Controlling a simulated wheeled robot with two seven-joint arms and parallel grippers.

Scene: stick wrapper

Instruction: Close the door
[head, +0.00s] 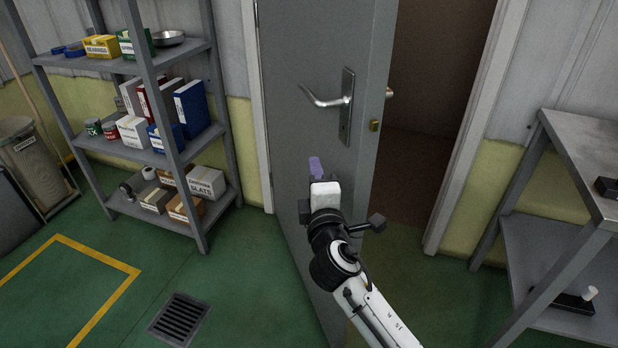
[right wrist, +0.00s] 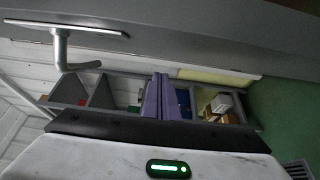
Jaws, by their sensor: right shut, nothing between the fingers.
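The grey door (head: 290,60) stands ajar in the head view, swung out toward me. Its free edge is on the right, with a brass latch (head: 375,125), and a gap shows between that edge and the door frame (head: 478,120). A silver lever handle (head: 346,103) is on its near face; the handle also shows in the right wrist view (right wrist: 62,50). My right gripper (head: 315,167) is in front of the door's near face, below the handle. Its purple fingers (right wrist: 156,97) are together and empty. I cannot tell whether they touch the door. My left gripper is out of view.
A metal shelf (head: 195,145) with boxes and binders stands left of the door. A grey workbench (head: 585,150) stands on the right. A floor drain (head: 179,318) lies at lower left. Green floor (head: 240,270) is clear between shelf and door. A dark room (head: 435,80) shows through the doorway.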

